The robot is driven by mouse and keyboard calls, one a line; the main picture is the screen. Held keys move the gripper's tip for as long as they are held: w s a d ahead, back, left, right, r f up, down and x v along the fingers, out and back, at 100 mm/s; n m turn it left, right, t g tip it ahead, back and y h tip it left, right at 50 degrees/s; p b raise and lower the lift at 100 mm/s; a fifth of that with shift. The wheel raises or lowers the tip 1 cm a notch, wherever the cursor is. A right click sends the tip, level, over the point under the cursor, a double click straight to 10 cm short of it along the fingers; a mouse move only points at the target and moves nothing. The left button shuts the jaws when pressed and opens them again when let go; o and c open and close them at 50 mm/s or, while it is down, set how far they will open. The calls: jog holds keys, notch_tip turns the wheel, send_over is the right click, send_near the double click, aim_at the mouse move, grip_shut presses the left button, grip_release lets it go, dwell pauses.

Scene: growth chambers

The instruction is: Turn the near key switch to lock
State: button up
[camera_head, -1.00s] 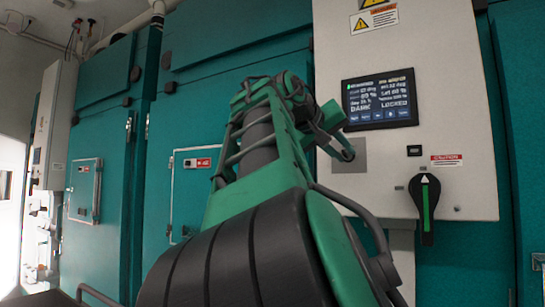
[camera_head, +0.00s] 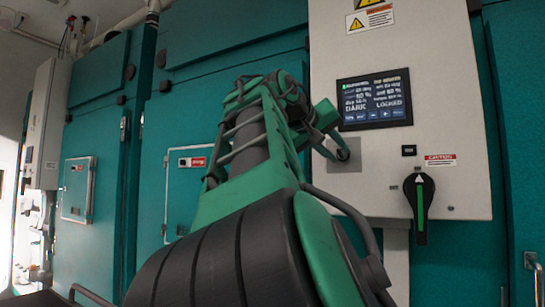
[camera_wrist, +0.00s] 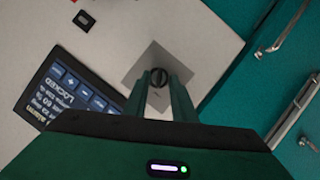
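The near key switch (camera_wrist: 159,77) is a small dark round part with a slot. It sits on a square grey plate (camera_wrist: 182,60) on the pale control box. My gripper (camera_wrist: 160,76) points at the plate, and its two green fingers stand apart with the switch between their tips in the wrist view. I cannot tell whether they touch it. In the head view my gripper (camera_head: 342,153) is close in front of the grey plate (camera_head: 348,166), and the switch is hidden there. The display (camera_head: 374,101) above reads DARK and LOCKED.
Teal chamber doors (camera_head: 225,110) with latches flank the box. The wrist view shows a metal door handle (camera_wrist: 290,112) at the right.

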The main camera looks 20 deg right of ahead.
jog(key=v, duration=1)
jog(key=shift+a, duration=0.35)
jog(key=shift+d+r, duration=0.1)
